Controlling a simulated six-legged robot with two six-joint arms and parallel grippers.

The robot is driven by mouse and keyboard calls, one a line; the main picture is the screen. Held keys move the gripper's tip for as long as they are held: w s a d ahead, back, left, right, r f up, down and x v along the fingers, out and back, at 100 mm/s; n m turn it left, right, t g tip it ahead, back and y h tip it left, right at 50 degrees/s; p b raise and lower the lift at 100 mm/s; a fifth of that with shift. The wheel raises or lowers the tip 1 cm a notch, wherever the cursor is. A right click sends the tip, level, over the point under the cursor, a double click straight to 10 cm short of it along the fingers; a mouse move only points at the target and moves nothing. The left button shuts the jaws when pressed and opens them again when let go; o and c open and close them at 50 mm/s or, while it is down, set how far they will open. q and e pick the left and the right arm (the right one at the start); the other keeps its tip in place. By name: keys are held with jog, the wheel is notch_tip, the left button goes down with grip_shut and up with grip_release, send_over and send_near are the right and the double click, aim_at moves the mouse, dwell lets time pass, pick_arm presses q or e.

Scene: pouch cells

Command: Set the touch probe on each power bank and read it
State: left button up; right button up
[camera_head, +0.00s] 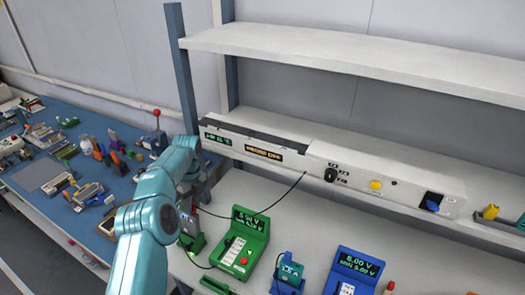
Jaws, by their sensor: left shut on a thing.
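My left gripper (188,218) points down at the left end of the white bench, left of the green device. It is shut on a small dark-green thing (193,242), mostly hidden by my arm; I cannot tell for sure that it is the touch probe. A green device (240,240) with a lit display and a red button stands on the bench. I cannot tell which things are power banks. My right gripper is not in view.
A long white instrument panel (320,165) with displays and knobs runs along the back under a white shelf (350,55). A black cable hangs from it towards my gripper. A blue bench (75,150) crowded with tools is at left. Bare bench (310,235) lies behind the devices.

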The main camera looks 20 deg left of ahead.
pick_arm(q)
jog(key=shift+w+r+p, duration=0.1)
jog(key=shift+r+p, duration=0.25)
jog(key=shift+r, duration=0.4)
jog(key=shift+w+r, duration=0.15)
jog(key=shift+r, duration=0.55)
jog(key=shift+w+r, duration=0.15)
jog(key=shift+r, duration=0.55)
jog(key=shift+s+d+r, duration=0.1)
jog(key=shift+r, duration=0.2)
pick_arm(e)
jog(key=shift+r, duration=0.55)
